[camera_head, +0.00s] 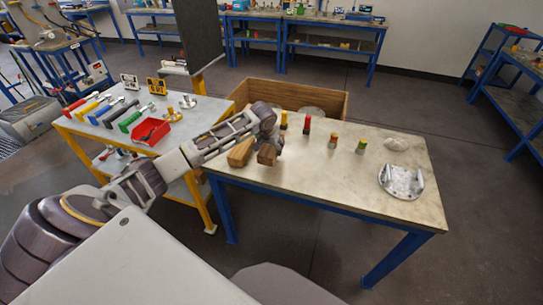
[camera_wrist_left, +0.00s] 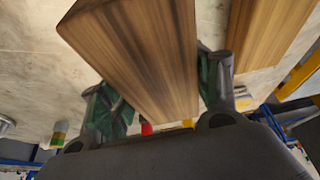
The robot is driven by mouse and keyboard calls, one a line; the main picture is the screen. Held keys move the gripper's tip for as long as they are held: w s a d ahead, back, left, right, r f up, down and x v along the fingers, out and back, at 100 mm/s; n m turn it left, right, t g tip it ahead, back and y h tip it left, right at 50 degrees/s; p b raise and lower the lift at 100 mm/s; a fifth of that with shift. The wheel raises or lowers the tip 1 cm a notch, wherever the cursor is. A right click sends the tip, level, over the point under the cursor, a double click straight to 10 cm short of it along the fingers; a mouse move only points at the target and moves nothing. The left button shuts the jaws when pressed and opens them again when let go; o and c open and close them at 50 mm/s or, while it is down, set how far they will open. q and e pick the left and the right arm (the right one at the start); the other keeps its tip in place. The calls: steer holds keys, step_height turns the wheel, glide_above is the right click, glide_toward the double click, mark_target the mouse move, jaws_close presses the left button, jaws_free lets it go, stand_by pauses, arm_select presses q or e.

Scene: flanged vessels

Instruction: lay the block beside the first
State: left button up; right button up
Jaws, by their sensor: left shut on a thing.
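The first wooden block (camera_head: 240,152) lies on the left end of the light-topped table (camera_head: 330,185). A second wooden block (camera_head: 267,155) is just to its right, under my left gripper (camera_head: 272,141). In the left wrist view the gripper (camera_wrist_left: 162,98) is shut on this second block (camera_wrist_left: 145,55), one green-padded finger on each side. The first block (camera_wrist_left: 268,38) shows there to the right, with a narrow gap between the two. I cannot tell whether the held block touches the tabletop. My right gripper is not in view.
Several small coloured cylinders, among them a red-topped one (camera_head: 307,125), stand along the table's back. A metal flanged piece (camera_head: 401,181) sits at the right end. An open wooden crate (camera_head: 330,101) is behind. The table's middle front is clear.

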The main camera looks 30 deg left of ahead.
mark_target(269, 148)
arm_select(q)
steer(key=shift+f, duration=2.45)
steer(key=o, duration=1.2)
steer(key=shift+f, duration=0.1)
steer(key=shift+o, duration=0.2)
steer(key=shift+v, duration=6.1)
